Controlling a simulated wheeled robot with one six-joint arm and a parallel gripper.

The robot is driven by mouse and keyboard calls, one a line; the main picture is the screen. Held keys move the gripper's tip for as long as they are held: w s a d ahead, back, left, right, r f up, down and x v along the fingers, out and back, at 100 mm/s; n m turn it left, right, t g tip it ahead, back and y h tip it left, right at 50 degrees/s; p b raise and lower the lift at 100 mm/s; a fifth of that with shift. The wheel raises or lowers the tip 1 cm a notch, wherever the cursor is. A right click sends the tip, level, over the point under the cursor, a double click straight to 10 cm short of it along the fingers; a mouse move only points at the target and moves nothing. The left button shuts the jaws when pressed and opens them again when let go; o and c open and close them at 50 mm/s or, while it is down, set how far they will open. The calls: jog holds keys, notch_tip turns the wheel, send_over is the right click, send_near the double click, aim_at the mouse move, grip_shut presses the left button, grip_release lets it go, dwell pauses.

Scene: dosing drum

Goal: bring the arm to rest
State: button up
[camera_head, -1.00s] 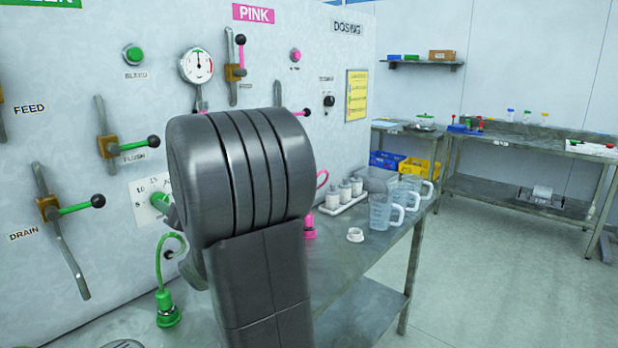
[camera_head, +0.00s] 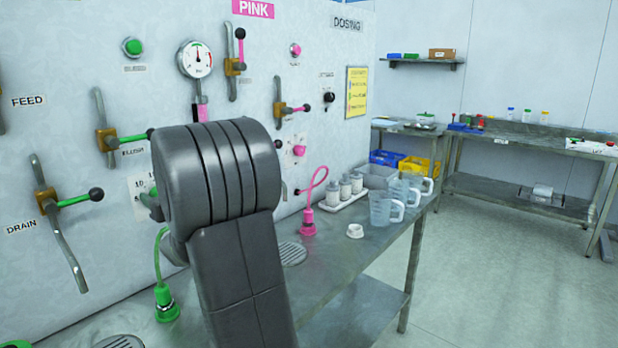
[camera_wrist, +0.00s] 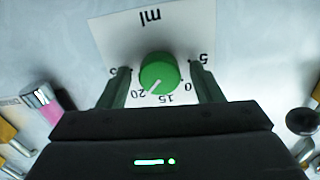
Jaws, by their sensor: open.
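My gripper (camera_wrist: 159,70) shows in the wrist view with its two dark fingers apart. A green dial knob (camera_wrist: 158,73) on a white scale plate (camera_wrist: 125,35) marked ml appears between the fingers, and nothing is seen gripped. I cannot tell whether the fingertips reach around the knob or stop short of it. The knob's white mark points between 20 and 15, nearer 20. Only part of the scale plate (camera_head: 138,206) shows left of the arm.
The panel (camera_head: 100,262) carries projecting levers, such as the flush lever (camera_head: 133,137) and drain lever (camera_head: 74,200). A green hose plug (camera_head: 166,303) and pink hose plug (camera_head: 309,221) stand on the bench (camera_head: 345,270). Clear jugs (camera_head: 380,210) stand farther right. The right floor is open.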

jog(key=s+d+n+b, duration=0.1)
jog(key=s+d+n, duration=0.1)
jog(key=s+d, duration=0.6)
jog(key=shift+s+d+n+b, duration=0.3)
jog(key=shift+s+d+b, duration=0.1)
jog(key=shift+d, duration=0.75)
jog(key=shift+f, duration=0.1)
